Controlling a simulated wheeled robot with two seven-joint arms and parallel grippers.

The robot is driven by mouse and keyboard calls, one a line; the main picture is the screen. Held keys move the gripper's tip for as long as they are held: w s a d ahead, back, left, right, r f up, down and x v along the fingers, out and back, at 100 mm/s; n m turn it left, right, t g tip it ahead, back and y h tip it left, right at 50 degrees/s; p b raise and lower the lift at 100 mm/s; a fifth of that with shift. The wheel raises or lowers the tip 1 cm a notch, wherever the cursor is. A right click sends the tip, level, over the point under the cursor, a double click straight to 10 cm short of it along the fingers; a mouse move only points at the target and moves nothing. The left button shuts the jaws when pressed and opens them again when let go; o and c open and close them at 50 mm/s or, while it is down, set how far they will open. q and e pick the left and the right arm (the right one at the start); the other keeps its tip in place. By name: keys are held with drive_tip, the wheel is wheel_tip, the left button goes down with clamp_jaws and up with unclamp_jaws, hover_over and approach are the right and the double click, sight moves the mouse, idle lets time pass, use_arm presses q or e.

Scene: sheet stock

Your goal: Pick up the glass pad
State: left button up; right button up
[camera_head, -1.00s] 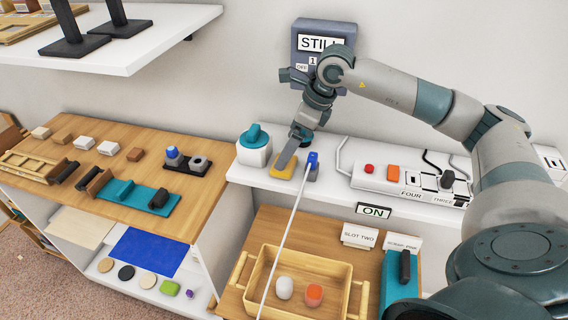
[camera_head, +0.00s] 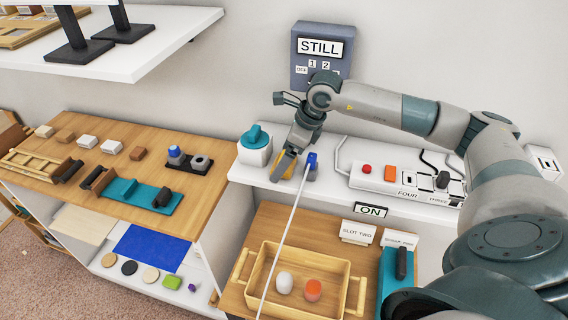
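A yellow pad (camera_head: 290,166), the likeliest glass pad, is on the white shelf (camera_head: 258,178) between the white pot with a teal lid and the blue-topped post. No label on it can be read. My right gripper (camera_head: 284,167) comes down onto the pad from above, with its grey fingers over and beside the pad. The fingers hide much of it, so I cannot tell whether they are closed on it or whether it has lifted. My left gripper is not in view.
The white pot (camera_head: 255,150) stands close left of the gripper. A power strip (camera_head: 400,184) lies further right. A wooden tray (camera_head: 262,262) with two small items is below.

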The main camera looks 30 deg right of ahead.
drive_tip(key=c, duration=1.1)
drive_tip(key=shift+r, duration=0.1)
drive_tip(key=shift+c, duration=0.2)
drive_tip(key=shift+w+r+b, duration=0.1)
drive_tip(key=shift+r+b, duration=0.3)
drive_tip(key=shift+r, duration=0.25)
wheel_tip(320, 180, up, 7)
drive_tip(key=b, duration=0.2)
drive_tip(key=shift+r+b, duration=0.2)
drive_tip(key=shift+b, duration=0.1)
drive_tip(key=shift+r, duration=0.55)
